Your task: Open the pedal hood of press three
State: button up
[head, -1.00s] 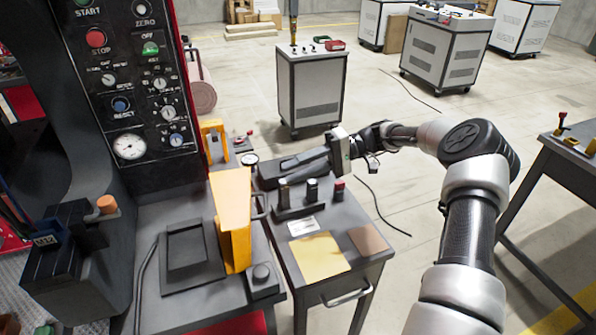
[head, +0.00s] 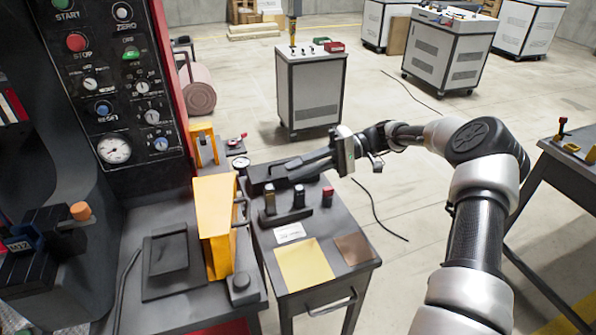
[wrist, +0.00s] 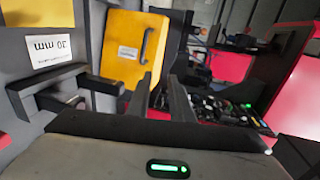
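A yellow hood (head: 212,228) with a dark handle on its right side stands upright on the grey bench beside the control panel. It appears closed, with nothing visible inside. A yellow hood with a dark handle and a white label also shows in the wrist view (wrist: 128,45), beyond the fingertips. My gripper (head: 292,163) points left above the small grey side table, apart from the hood and its handle. In the wrist view, its two fingers (wrist: 160,90) are apart with nothing between them. No press number is readable on the hood.
The side table (head: 345,262) carries several upright dark knobs (head: 298,197), one red-topped. A smaller yellow guard (head: 204,146) stands behind the hood. The panel (head: 115,85) rises at left. A dark bracket (wrist: 65,90) is close to my gripper's left in the wrist view.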

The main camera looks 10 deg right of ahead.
jog(key=s+f+m+y+b, duration=0.1)
jog(key=s+f+m+b, duration=0.1)
jog(key=f+m+b, duration=0.1)
jog(key=s+f+m+y+b, duration=0.1)
jog(key=f+m+b, duration=0.1)
jog(key=f+m, duration=0.1)
jog(key=s+d+f+m+y+b, duration=0.1)
jog(key=s+f+m+b, duration=0.1)
jog(key=m+b, duration=0.1)
jog(key=shift+s+f+m+b, duration=0.3)
jog(key=shift+s+f+m, duration=0.1)
jog(key=shift+m, duration=0.4)
grip_shut()
jog(key=d+f+m+t+y+b, duration=0.1)
jog(key=m, duration=0.2)
jog(key=s+f+m+t+b, duration=0.1)
jog(key=m, duration=0.2)
jog(key=d+f+m+t+y+b, duration=0.1)
jog(key=m+b, duration=0.1)
jog(key=m, duration=0.1)
jog(key=shift+s+d+f+m+y, duration=0.25)
jog(key=shift+s+d+m+y, duration=0.05)
jog(key=shift+s, duration=0.1)
jog(key=shift+d+m+t, duration=0.15)
jog(key=shift+m+t, duration=0.35)
jog(key=shift+m, duration=0.1)
jog(key=shift+r, duration=0.1)
jog(key=b+x, duration=0.2)
jog(key=x, duration=1.2)
